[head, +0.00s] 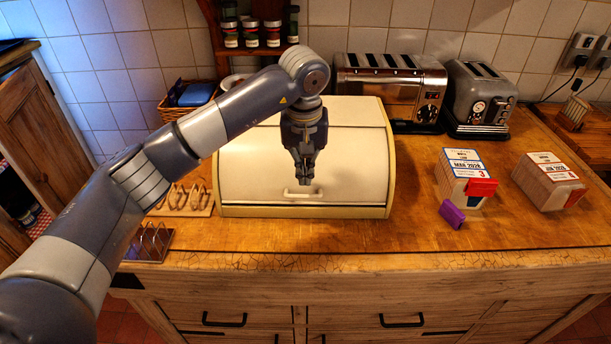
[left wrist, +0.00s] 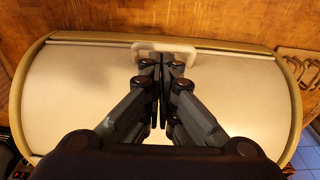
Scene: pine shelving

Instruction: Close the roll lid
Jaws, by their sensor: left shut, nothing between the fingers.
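The bread bin with the cream roll lid (head: 255,165) stands on the wooden worktop, and its lid is down, with the handle (head: 304,193) low at the front edge. The lid (left wrist: 80,95) and the white handle (left wrist: 190,50) also show in the left wrist view. My left gripper (head: 305,180) is shut and empty, in front of the lid just above the handle. In the left wrist view its fingertips (left wrist: 160,60) overlap the handle; I cannot tell whether they touch it. My right gripper is not in view.
Two toasters, a wide one (head: 390,85) and a smaller one (head: 480,95), stand behind on the right. The worktop in front is clear.

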